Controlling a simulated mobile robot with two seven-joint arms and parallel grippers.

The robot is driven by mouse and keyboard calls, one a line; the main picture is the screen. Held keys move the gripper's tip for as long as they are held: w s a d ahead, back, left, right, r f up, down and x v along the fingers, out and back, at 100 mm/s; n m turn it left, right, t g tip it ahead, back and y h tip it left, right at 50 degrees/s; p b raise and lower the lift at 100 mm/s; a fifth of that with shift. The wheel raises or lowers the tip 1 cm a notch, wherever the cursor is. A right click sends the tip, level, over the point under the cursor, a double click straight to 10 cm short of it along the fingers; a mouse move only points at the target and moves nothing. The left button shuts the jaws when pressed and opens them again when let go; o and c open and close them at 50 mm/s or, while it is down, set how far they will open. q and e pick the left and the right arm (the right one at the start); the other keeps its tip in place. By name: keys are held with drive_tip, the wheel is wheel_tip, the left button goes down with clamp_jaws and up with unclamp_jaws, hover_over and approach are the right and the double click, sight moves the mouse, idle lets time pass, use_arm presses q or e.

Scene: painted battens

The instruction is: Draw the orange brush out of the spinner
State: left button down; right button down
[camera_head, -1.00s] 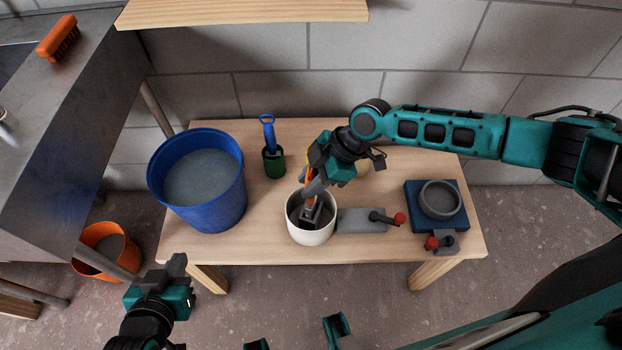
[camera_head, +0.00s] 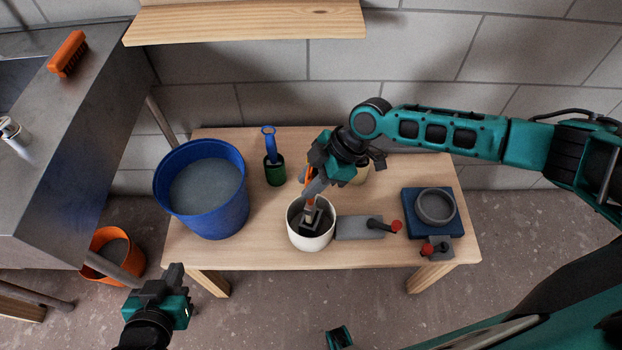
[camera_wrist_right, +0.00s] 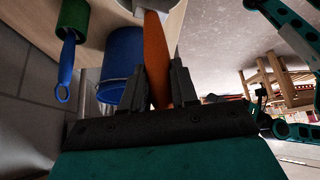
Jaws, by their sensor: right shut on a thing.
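The orange brush (camera_wrist_right: 157,62) is between the fingers of my right gripper (camera_wrist_right: 160,85), which is shut on its handle. In the head view my right gripper (camera_head: 317,185) is above a white pot (camera_head: 311,240), with the brush slanting down toward a grey holder (camera_head: 311,218) inside it. That holder seems to be the spinner. The gripper hides much of the handle, and I cannot tell whether the brush's lower end is still in the holder. My left gripper (camera_head: 174,275) is in front of the table, away from everything; its jaw opening is unclear.
A blue bucket (camera_head: 228,213) and a green cup (camera_head: 275,177) with a blue-handled tool stand left of the pot. A grey block with a red-knobbed crank (camera_head: 358,228) and a blue base with a grey ring (camera_head: 413,220) lie right. A wooden shelf (camera_head: 250,24) overhangs behind.

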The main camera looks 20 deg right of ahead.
drive_tip(key=shift+r+p, duration=0.8)
drive_tip(key=shift+r, duration=0.3)
